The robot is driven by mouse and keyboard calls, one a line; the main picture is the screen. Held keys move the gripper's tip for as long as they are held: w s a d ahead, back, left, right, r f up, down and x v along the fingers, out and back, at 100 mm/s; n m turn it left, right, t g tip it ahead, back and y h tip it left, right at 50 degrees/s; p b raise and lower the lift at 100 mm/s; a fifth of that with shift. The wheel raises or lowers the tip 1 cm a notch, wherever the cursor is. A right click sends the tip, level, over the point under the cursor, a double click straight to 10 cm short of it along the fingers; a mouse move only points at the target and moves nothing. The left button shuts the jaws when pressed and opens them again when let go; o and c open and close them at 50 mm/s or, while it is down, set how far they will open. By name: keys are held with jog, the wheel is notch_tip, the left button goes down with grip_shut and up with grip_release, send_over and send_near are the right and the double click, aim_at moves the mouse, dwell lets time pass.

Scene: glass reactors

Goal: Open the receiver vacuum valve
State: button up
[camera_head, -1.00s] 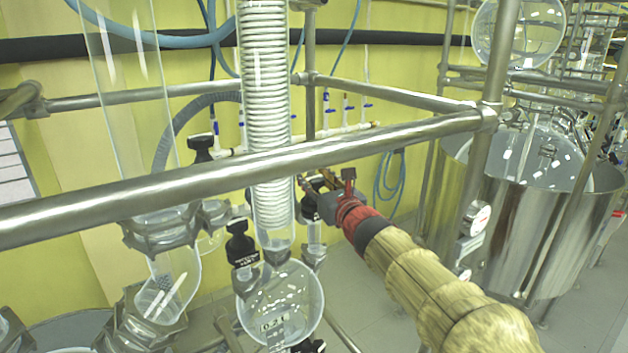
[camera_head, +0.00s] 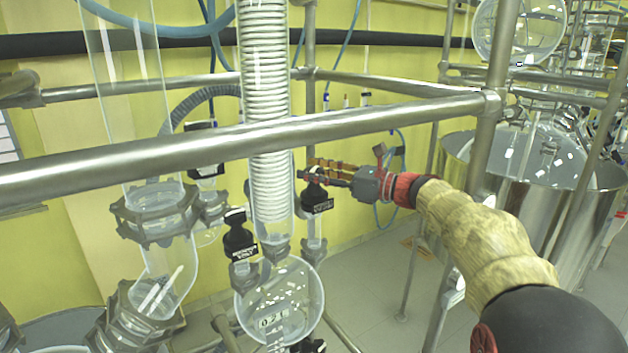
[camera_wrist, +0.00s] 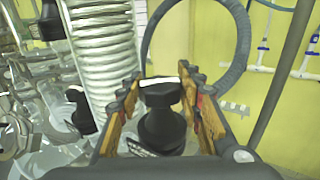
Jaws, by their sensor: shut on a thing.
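A black valve knob (camera_head: 316,190) with a white label stands on a glass neck right of the coiled condenser (camera_head: 268,110). The label is too small to read. My gripper (camera_head: 313,170) reaches it from the right, roughly level. In the wrist view the knob (camera_wrist: 161,120) stands upright between the two ridged, orange-brown fingers of my gripper (camera_wrist: 163,100), which are shut on it. Contact of the fingertips is partly hidden. A second black labelled knob (camera_head: 239,240) stands to the left, above the round receiver flask (camera_head: 280,305); which label names which valve I cannot tell.
A thick steel rail (camera_head: 390,122) crosses in front of the glassware, above my gripper. A glass column (camera_head: 160,205) with metal clamps stands at left. Another black knob (camera_head: 205,160) sits behind the rail. A steel vessel (camera_head: 530,200) stands at right.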

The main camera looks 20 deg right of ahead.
jog(key=n+g+y+b, duration=0.1)
jog(key=n+g, duration=0.1)
jog(key=n+g+y, duration=0.2)
jog(key=g, duration=0.1)
jog(key=shift+w+f+b, duration=0.1)
jog(key=shift+f+b, duration=0.05)
jog(key=shift+b, duration=0.2)
jog(key=shift+r+n+g+y+p, duration=0.2)
jog(key=shift+n+g+y+p, duration=0.4)
jog(key=shift+g, duration=0.6)
jog(key=shift+r+n+g+p, duration=0.1)
jog(key=shift+n+g+p, duration=0.4)
jog(key=shift+g+p, duration=0.15)
jog(key=g+p, duration=0.1)
jog(key=p, duration=0.3)
jog(key=n+g+p, duration=0.1)
jog(key=p, duration=0.2)
jog(key=n+g+p, duration=0.1)
jog(key=p, duration=0.3)
jog(key=shift+r+g+p, duration=0.3)
jog(key=shift+g+p, duration=0.05)
jog(key=g+p, duration=0.1)
jog(key=p, duration=0.2)
jog(key=n+p, duration=0.1)
jog(key=p, duration=0.3)
jog(key=shift+f+n+g, duration=0.25)
jog(key=shift+n+g, duration=0.05)
jog(key=shift+g, duration=0.1)
jog(key=o, duration=1.2)
jog(key=shift+f, duration=0.15)
